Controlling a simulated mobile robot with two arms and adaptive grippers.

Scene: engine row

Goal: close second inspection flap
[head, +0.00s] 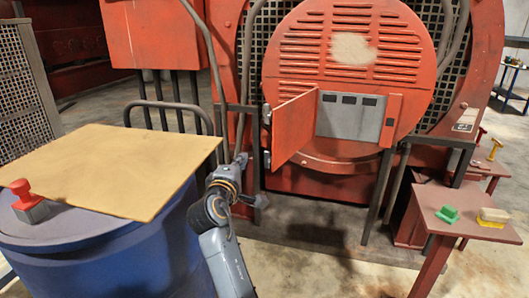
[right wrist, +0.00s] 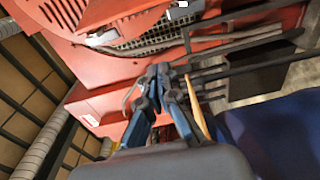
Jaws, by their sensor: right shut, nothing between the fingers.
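My left gripper is not in view. I cannot tell which flap counts as second; only this one shows open.
A blue drum (head: 130,250) with a tan board (head: 105,170) and a red-handled stamp-like object (head: 28,200) stands at left. Dark rails (head: 375,200) stand before the machine. At right, a small red table (head: 465,212) holds a green object (head: 447,214) and a yellow-based brush (head: 492,217).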

